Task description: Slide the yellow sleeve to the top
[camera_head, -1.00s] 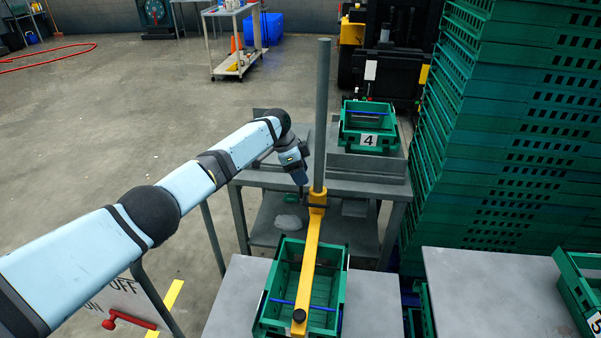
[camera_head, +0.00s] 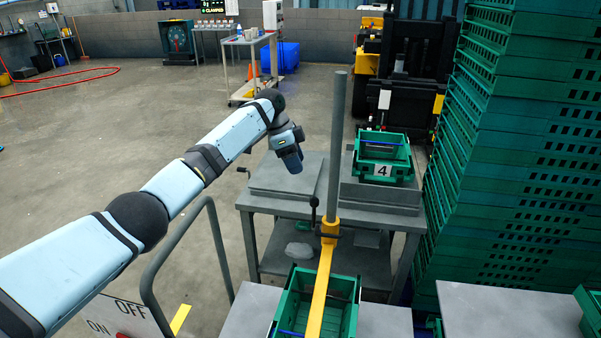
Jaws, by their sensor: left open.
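The yellow sleeve (camera_head: 329,234) sits around the lower part of the grey upright pole (camera_head: 338,140). A long yellow bar (camera_head: 318,295) runs from it toward me over a green crate. A small dark handle (camera_head: 314,203) stands up on the sleeve's left side. My left gripper (camera_head: 293,164) is left of the pole and higher than the sleeve, pointing down, apart from both. It is open and seems empty, though its fingers are hard to make out. My right gripper is out of view.
A green crate (camera_head: 286,318) stands under the bar. Crate number 4 (camera_head: 358,174) stands on the grey table right of the pole. A tall stack of green crates (camera_head: 520,140) blocks the right side. A metal rail (camera_head: 150,282) stands at the lower left.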

